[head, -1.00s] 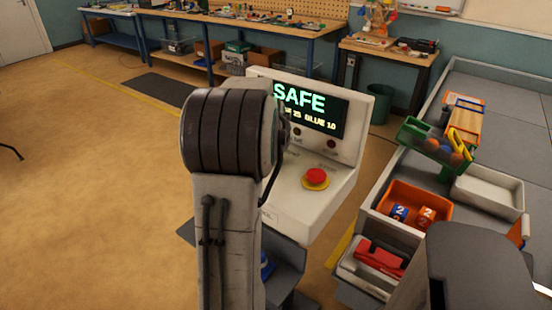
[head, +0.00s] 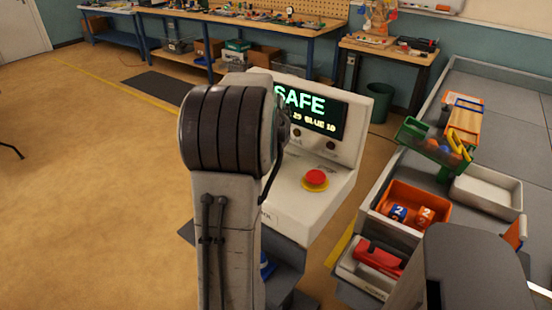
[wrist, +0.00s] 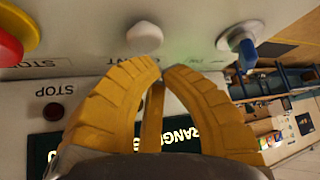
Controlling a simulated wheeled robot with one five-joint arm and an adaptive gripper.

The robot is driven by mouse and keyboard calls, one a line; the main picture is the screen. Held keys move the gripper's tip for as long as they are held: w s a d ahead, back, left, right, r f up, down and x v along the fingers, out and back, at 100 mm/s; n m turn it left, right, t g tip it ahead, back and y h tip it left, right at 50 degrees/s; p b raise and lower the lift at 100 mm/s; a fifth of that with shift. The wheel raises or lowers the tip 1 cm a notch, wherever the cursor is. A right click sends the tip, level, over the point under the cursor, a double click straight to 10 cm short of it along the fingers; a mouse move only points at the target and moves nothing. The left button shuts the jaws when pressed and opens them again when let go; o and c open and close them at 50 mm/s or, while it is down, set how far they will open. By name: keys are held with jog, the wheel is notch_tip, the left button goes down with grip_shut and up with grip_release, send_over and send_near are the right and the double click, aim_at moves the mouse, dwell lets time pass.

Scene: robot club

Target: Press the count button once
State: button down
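The white control console (head: 345,170) stands behind my arm in the head view, with a lit screen (head: 312,108) reading "SAFE" and "BLUE 10". In the wrist view the console appears upside down. A pale round button (wrist: 145,37) sits at top centre, beside a partly hidden label ending in "NT". My gripper (wrist: 161,66) has its yellow fingers brought together, with tips just below that button in the picture. I cannot tell whether they touch it. My arm hides the gripper and this button in the head view.
The red stop button (head: 316,177) on its yellow ring is near the console's front; it also shows in the wrist view (wrist: 12,38). A blue-and-white knob (wrist: 240,42) is right of the pale button. A grey table with an orange bin (head: 440,220) stands right.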

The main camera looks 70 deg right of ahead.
jog(key=shift+r+p, duration=1.85)
jog(key=shift+r, duration=0.7)
